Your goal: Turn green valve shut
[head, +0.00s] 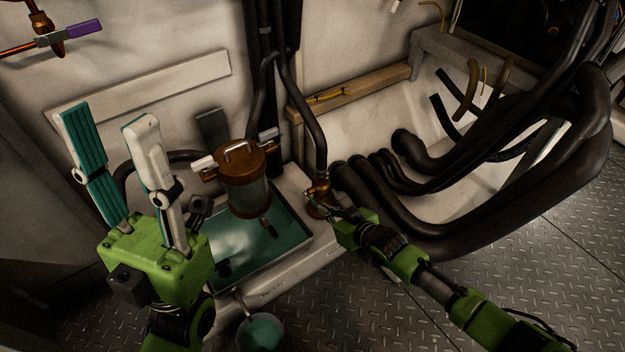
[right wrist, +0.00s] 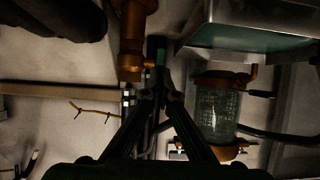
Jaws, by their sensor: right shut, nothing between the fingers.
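A copper valve fitting (head: 319,190) stands at the foot of a black hose, right of the copper-lidded glass canister. In the right wrist view the fitting (right wrist: 133,40) runs down from the top edge. A small dark green piece (right wrist: 160,50), which looks like the valve's handle, sits just right of it, at my fingertips. My right gripper (head: 328,210) is shut and empty, its tips close against the fitting; I cannot tell if they touch the handle. In the right wrist view its fingers (right wrist: 159,78) converge there. My left gripper (head: 110,115) is open and empty, raised at the left.
Thick black hoses (head: 440,232) crowd the space right of the fitting. A purple-handled valve (head: 84,29) is on the wall at top left. A small bucket (head: 262,332) stands on the floor.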

